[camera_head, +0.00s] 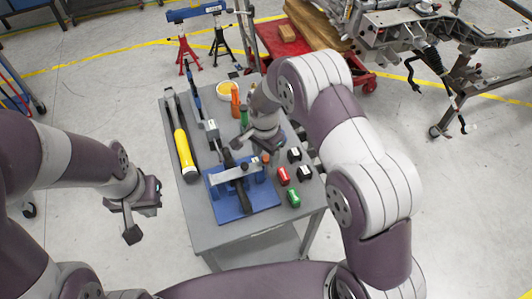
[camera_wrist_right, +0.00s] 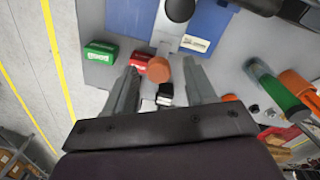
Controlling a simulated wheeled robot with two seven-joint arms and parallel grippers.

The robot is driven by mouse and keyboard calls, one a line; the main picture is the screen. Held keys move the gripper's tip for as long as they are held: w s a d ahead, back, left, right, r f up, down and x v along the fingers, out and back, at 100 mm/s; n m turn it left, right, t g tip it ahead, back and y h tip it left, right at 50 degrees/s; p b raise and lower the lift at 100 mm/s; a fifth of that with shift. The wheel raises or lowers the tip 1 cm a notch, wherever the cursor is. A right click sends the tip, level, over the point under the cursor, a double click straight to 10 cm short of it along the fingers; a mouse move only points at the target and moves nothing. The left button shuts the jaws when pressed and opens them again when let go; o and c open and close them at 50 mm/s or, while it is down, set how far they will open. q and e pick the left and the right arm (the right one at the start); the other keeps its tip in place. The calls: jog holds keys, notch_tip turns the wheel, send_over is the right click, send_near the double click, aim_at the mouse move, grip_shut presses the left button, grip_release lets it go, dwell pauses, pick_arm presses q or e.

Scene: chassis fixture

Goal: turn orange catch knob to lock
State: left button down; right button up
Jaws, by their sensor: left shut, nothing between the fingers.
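The orange catch knob (camera_wrist_right: 159,69) shows in the right wrist view, between the two fingertips of my right gripper (camera_wrist_right: 162,72), with gaps on both sides. It sits at the end of a metal bar on the blue fixture (camera_head: 262,196). In the head view the knob (camera_head: 266,158) is a small orange spot just below my right gripper (camera_head: 259,146), which is open over the fixture's far right side. How far the fingertips reach down around the knob, I cannot tell. My left gripper (camera_head: 132,234) is shut and empty, left of the table.
The grey table (camera_head: 205,232) holds a yellow-handled tool (camera_head: 183,154) at left, an orange-handled tool (camera_head: 235,100) at the back, and red (camera_head: 283,176), green (camera_head: 293,197) and black blocks right of the fixture. A chassis (camera_head: 400,30) stands back right.

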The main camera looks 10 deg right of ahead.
aim_at(265, 157)
notch_tip(265, 157, up, 13)
jog(key=shift+w+a+f+b, duration=0.15)
jog(key=shift+b, duration=0.2)
dwell(0.3)
jog(key=s+d+n+t, duration=0.1)
jog(key=s+d+n, duration=0.3)
jog(key=s, duration=0.5)
jog(key=s+d+n, duration=0.5)
jog(key=s+n, duration=0.1)
jog(key=s, duration=0.3)
jog(key=shift+s+r+n+t, duration=0.2)
jog(key=shift+s+n+t, duration=0.15)
jog(key=shift+n+t, duration=0.05)
